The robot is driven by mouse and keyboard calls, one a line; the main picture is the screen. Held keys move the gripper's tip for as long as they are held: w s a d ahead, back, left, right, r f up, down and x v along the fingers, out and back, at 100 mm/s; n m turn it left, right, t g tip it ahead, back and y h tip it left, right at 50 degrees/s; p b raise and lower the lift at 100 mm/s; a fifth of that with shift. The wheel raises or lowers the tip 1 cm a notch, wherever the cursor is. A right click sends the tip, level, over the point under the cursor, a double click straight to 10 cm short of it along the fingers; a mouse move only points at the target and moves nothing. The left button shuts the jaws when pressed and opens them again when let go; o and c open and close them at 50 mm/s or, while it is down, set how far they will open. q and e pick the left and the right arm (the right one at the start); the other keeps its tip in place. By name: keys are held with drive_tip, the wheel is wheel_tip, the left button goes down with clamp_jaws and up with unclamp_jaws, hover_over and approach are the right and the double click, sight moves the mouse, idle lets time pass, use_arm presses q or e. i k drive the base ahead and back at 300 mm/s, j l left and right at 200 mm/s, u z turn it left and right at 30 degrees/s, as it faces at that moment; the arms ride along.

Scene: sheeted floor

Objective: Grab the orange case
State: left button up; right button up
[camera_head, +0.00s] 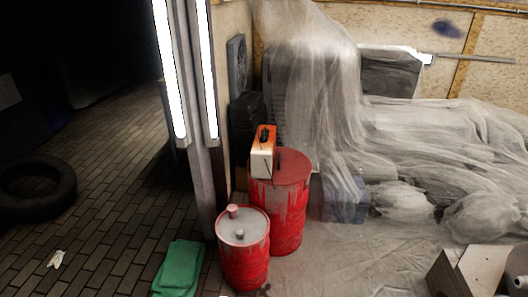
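The orange case (263,153) stands upright on the left part of the top of the taller red barrel (288,205). Its top is orange with a dark handle, and its front face looks pale. Neither of my grippers shows in the head view.
A shorter red barrel (243,262) with a pale lid stands in front of the taller one. A green folded item (179,268) lies on the brick floor to its left. Plastic sheeting (420,140) covers things at right. An open cardboard box (470,272) sits at front right.

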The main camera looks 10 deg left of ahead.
sight(259, 170)
drive_tip(key=i+l+u, duration=0.4)
drive_tip(key=i+l, duration=0.5)
